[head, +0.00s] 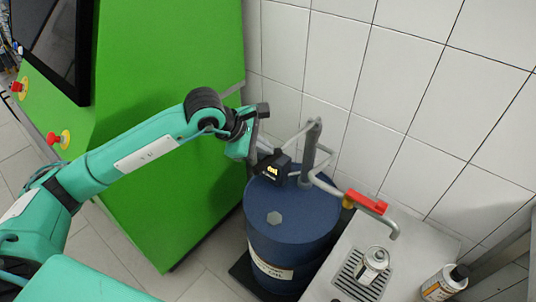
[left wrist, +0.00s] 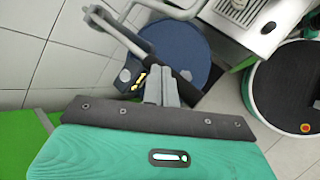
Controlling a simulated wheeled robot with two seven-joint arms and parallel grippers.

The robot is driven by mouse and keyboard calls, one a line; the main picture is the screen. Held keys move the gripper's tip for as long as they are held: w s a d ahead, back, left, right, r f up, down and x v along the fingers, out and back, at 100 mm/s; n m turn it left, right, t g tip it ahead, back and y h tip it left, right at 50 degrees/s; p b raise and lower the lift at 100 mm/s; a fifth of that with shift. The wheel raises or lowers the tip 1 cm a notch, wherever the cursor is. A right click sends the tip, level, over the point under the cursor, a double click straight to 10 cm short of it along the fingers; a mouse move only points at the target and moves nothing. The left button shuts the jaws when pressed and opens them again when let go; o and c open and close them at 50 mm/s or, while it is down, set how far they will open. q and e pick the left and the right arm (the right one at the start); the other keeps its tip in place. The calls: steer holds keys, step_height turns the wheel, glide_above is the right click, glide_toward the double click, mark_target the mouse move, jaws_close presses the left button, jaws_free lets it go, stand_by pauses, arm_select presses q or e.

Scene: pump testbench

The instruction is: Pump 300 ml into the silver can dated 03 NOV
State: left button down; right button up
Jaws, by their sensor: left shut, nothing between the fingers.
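A blue oil drum (head: 262,228) carries a hand pump with a grey post and pipe (head: 310,150). A dark meter with a lit yellow display (head: 272,170) sits at the pump; it also shows in the left wrist view (left wrist: 130,78). A red lever (head: 367,202) is on the outlet pipe, whose spout (head: 396,233) hangs above a metal bench. A silver can (head: 372,265) stands upright on the bench's grate below the spout; its date is too small to read. My left gripper (head: 258,150) is shut and empty, close to the pump and meter. My right gripper is out of view.
Another can with a black cap (head: 443,282) stands at the right. A green cabinet (head: 170,140) with a screen and red buttons is on the left. A tiled wall (head: 410,110) closes off the back. Floor shows between cabinet and drum.

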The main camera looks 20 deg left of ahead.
arm_select(q)
steer(key=shift+r, duration=0.35)
steer(key=shift+w+d+r+p, duration=0.15)
steer(key=shift+r+p, duration=0.35)
steer(key=shift+r, duration=0.75)
steer(key=shift+w+a+r+p, duration=0.1)
steer(key=shift+r+p, duration=0.4)
steer(key=shift+r, duration=0.7)
